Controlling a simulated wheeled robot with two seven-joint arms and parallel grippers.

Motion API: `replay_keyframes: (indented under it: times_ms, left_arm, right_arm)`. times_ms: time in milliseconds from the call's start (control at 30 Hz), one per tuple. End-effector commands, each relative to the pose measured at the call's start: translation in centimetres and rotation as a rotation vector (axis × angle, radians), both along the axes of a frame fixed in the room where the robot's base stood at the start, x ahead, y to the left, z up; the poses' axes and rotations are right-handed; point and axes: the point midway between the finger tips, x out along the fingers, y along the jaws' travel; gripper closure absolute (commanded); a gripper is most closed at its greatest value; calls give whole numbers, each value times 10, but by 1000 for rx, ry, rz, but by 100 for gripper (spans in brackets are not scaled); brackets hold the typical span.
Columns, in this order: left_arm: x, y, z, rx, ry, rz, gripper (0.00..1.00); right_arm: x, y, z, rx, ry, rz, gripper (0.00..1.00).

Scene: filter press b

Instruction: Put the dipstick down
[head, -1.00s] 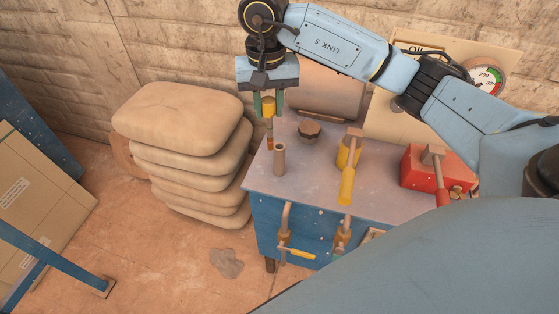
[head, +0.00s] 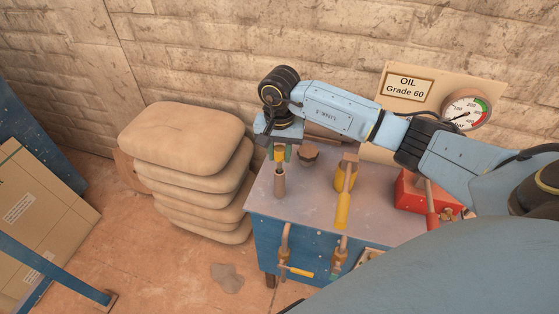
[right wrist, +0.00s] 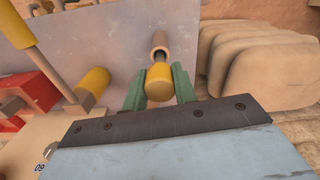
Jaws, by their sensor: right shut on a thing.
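The dipstick has a yellow grip (head: 280,154), which my right gripper (head: 279,157) holds from above, one green finger on each side. The round yellow end (right wrist: 159,84) shows between the fingers (right wrist: 160,92) in the right wrist view. The dipstick is upright, directly above and in line with a brown tube (head: 280,183) standing on the left of the grey bench top. The tube's open mouth (right wrist: 160,43) lies just beyond the grip in the right wrist view. The stick's lower end is hidden, so I cannot tell how far it sits inside the tube. My left gripper is out of view.
On the bench top (head: 310,205) are a brown knob (head: 308,155), a yellow-handled lever (head: 343,205) and a red box (head: 411,192). A gauge (head: 467,109) and an oil sign (head: 407,87) stand behind. Stacked sacks (head: 185,140) stand to the left.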

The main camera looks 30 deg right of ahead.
Motion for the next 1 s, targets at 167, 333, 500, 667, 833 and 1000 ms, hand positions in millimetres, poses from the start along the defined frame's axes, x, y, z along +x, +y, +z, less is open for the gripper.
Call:
replay_keyframes:
  times_ms: [167, 333, 500, 667, 833, 1000]
  left_arm:
    - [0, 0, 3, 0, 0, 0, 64]
    - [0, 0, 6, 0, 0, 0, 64]
    - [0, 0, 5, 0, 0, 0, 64]
    - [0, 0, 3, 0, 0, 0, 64]
    - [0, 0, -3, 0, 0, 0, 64]
    - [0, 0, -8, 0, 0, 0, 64]
  right_arm:
    - [-1, 1, -14, 1, 3, 0, 100]
    - [-1, 1, -38, 3, 3, 0, 100]
    - [0, 0, -41, 0, 0, 1, 100]
    - [0, 0, -43, 0, 0, 1, 100]
    - [0, 0, -48, 1, -1, 1, 100]
    - [-1, 0, -54, 0, 1, 1, 100]
